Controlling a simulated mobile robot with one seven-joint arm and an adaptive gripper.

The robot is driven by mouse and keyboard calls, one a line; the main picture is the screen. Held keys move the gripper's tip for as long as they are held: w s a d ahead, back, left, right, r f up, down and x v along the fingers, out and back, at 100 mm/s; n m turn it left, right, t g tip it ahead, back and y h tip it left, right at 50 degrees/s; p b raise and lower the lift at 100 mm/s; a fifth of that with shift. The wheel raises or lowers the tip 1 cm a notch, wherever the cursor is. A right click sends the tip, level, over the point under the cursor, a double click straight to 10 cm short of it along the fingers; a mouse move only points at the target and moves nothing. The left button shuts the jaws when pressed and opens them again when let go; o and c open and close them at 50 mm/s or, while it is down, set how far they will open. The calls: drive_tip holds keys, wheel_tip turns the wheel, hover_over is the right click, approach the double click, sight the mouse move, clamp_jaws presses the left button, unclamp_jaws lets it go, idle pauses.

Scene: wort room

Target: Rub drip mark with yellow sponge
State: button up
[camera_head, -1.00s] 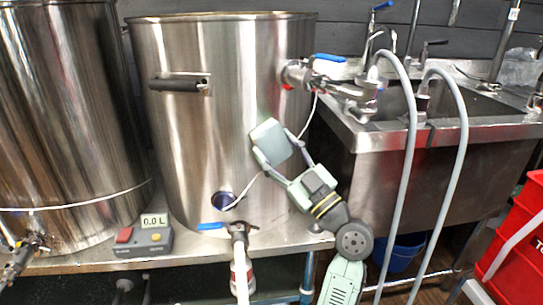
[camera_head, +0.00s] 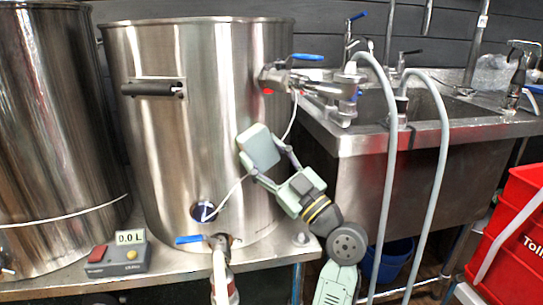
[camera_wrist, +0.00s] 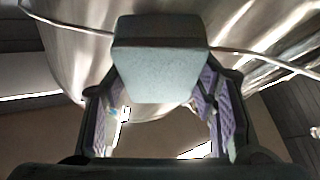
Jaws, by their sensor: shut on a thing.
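My gripper (camera_head: 268,164) is shut on a pale grey-green block (camera_head: 259,147), with a finger on either side of it. The block looks like a sponge but does not look yellow. In the wrist view the block (camera_wrist: 161,60) sits between the purple-lined fingers (camera_wrist: 160,105). It is in front of the lower right wall of the steel kettle (camera_head: 170,130); I cannot tell whether it touches the wall. I cannot pick out a drip mark among the kettle's bright vertical reflections; the block and gripper hide part of the wall.
A valve with a blue handle (camera_head: 308,57) sticks out at the kettle's upper right, and another blue-handled valve (camera_head: 190,239) is low in front. A thin white cable (camera_head: 232,191) passes by my gripper. Grey hoses (camera_head: 393,150) hang before the sink (camera_head: 420,170). A red crate (camera_head: 515,240) stands right.

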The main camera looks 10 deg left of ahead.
drive_tip(key=shift+s+a+b, duration=0.55)
drive_tip(key=shift+s+a, duration=1.05)
drive_tip(key=shift+a, duration=0.15)
drive_tip(key=s+d+b, duration=0.1)
drive_tip(key=s+d, duration=0.3)
drive_tip(key=shift+s, duration=0.15)
drive_tip(key=shift+d, duration=0.1)
drive_tip(key=shift+d+b, duration=0.1)
drive_tip(key=shift+b, duration=0.2)
drive_tip(key=shift+s+d+b, duration=0.55)
drive_tip(key=shift+s+d, duration=0.4)
drive_tip(key=shift+s, duration=0.15)
